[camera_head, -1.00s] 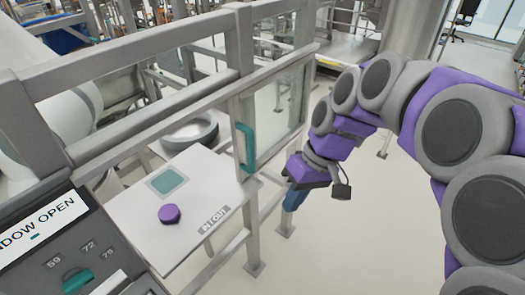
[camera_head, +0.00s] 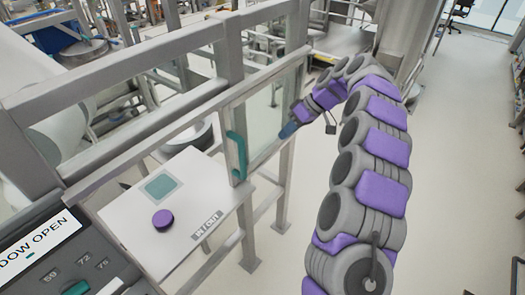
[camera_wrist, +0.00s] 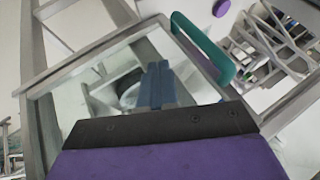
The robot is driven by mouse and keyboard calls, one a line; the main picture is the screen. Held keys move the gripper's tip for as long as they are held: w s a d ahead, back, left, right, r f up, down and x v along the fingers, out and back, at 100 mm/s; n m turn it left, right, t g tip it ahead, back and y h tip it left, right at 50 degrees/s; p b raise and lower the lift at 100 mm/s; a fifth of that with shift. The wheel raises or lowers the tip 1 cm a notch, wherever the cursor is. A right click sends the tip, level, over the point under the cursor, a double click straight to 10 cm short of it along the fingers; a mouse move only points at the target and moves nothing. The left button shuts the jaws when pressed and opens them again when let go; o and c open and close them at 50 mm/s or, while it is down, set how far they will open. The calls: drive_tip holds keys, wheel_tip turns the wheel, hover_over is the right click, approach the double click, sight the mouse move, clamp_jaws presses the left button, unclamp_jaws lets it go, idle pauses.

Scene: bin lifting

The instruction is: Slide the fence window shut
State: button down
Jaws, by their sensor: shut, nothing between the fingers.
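The fence window (camera_head: 266,116) is a clear pane in a grey frame with a teal handle (camera_head: 237,155) on its left edge. It stands at the right part of the fence rail, and the opening to its left, above the white shelf, is uncovered. A display reads "WINDOW OPEN", partly cut off. My gripper (camera_head: 288,130) is beside the window's right part, with blue fingers shut and empty. In the wrist view the shut fingers (camera_wrist: 157,86) point at the pane (camera_wrist: 112,75), and the handle (camera_wrist: 203,48) is up and right of them. I cannot tell whether the fingers touch the pane.
A white shelf (camera_head: 190,232) marked "IN / OUT" holds a purple puck (camera_head: 163,219) and a teal square (camera_head: 161,186). A control panel (camera_head: 75,270) is at lower left. Fence posts stand close to my arm. The floor to the right is open.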

drive_tip(key=s+a+f+b, duration=0.1)
drive_tip(key=s+a+f, duration=0.2)
drive_tip(key=a+f, duration=0.5)
drive_tip(key=shift+s+a, duration=0.2)
drive_tip(key=shift+a, duration=0.8)
drive_tip(key=s+a, duration=1.1)
drive_tip(key=s, duration=0.5)
drive_tip(key=s+a, duration=1.2)
drive_tip(key=s, duration=0.3)
drive_tip(key=shift+s+a+b, duration=0.2)
drive_tip(key=shift+s+b, duration=0.1)
drive_tip(key=shift+s, duration=0.1)
drive_tip(key=shift+f, duration=0.1)
